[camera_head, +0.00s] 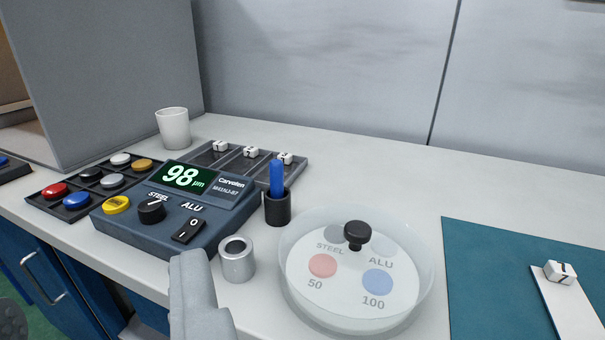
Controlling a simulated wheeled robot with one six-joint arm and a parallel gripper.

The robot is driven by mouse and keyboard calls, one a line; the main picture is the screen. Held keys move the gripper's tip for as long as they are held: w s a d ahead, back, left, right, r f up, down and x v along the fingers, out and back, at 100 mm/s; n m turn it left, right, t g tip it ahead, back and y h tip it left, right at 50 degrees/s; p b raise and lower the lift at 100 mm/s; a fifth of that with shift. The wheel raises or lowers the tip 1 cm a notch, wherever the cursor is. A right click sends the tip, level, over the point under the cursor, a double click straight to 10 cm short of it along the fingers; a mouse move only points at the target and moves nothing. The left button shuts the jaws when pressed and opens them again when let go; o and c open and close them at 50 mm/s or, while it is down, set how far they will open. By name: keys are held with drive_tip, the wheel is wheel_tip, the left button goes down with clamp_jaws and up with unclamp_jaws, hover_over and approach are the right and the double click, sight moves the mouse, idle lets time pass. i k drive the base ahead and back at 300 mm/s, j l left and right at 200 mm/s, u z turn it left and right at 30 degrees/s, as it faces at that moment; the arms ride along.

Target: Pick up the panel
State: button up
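A white flat panel (570,307) lies on the teal mat at the right edge, partly cut off by the frame. A small white block marked 1 (560,272) sits at its far end. I take this strip to be the panel; no label confirms it. My gripper (197,290) shows as a light grey finger shape at the bottom, left of centre, well to the left of the panel. Nothing visible is held in it. I cannot make out a gap between two fingers.
A gauge (180,205) reading 98 µm stands at left, beside a tray of coloured discs (75,201). A metal cylinder (238,262), a black holder with a blue stick (277,178) and a clear black-knobbed lid (420,283) stand between my gripper and the teal mat (480,265).

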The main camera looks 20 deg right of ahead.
sight(572, 316)
drive_tip(key=z, duration=1.65)
